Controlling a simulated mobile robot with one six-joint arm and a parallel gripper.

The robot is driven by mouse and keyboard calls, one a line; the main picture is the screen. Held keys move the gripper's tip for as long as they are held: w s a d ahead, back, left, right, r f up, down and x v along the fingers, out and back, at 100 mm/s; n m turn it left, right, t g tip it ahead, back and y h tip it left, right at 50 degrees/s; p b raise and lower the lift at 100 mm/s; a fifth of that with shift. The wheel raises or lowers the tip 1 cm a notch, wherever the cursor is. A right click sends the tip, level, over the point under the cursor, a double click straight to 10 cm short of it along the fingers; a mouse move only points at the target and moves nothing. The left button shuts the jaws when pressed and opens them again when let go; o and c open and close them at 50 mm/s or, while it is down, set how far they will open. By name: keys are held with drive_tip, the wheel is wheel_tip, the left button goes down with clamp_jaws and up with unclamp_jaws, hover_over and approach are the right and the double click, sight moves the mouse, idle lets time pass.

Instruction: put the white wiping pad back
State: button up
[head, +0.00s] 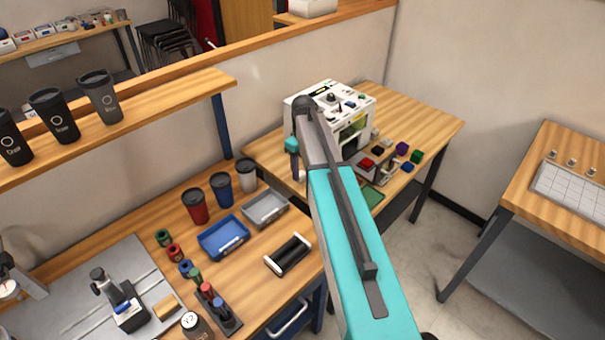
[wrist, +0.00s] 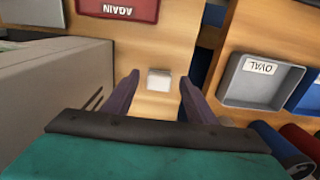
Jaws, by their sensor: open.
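A small white block that looks like the white wiping pad (wrist: 158,84) lies on the wooden top in the wrist view. It shows between the two dark fingers of my gripper (wrist: 160,77), which are apart with nothing held. I cannot tell how far above it the fingertips are. In the head view my gripper (head: 295,172) is small and partly hidden by my arm, in front of the white laser machine (head: 300,112). A bit of white shows beside the fingers there, too small to make out.
A grey tray marked OVAL (wrist: 262,80) and a blue tray (wrist: 306,95) stand right of my gripper. The machine's side (wrist: 50,85) is close on the left. A red AGAIN tray or sign (wrist: 118,8) lies beyond. Cups (head: 221,190) stand along the wall.

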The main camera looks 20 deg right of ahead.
sight(303, 175)
wheel_tip(303, 175, up, 10)
drive_tip(key=b, duration=0.2)
drive_tip(key=shift+f, duration=0.15)
idle(0.4)
idle(0.6)
